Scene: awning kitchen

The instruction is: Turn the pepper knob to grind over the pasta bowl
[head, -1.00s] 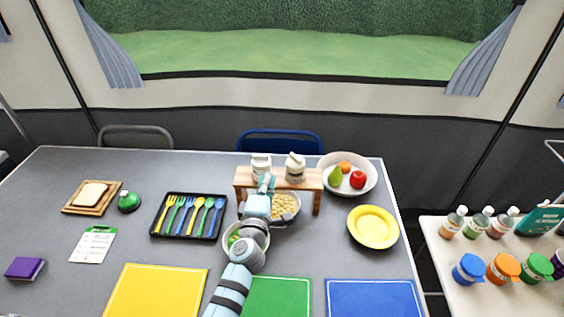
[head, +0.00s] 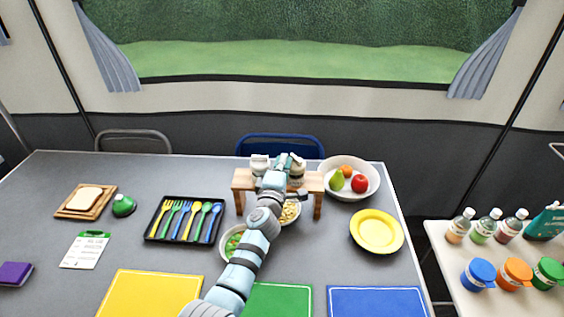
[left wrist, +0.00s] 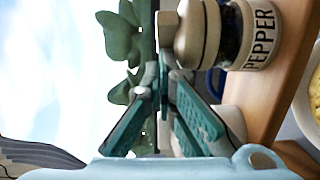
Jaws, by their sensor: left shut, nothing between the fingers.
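The pepper grinder (left wrist: 262,35), labelled PEPPER, stands on a wooden shelf (head: 243,180). Its pale rounded top (left wrist: 196,33) and small end knob (left wrist: 167,27) show in the left wrist view. In the head view it is the right-hand grinder (head: 299,172), partly hidden by my arm. My left gripper (left wrist: 163,68) is shut and empty, its teal fingertips close beside the knob; I cannot tell if they touch it. It also shows in the head view (head: 291,160). The pasta bowl (head: 291,213) sits under the shelf, partly hidden by my arm. My right gripper is out of view.
A second white grinder (head: 260,163) stands left on the shelf. A fruit bowl (head: 371,186) and yellow plate (head: 377,231) are at right. A green-filled bowl (head: 226,246) is beside my arm.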

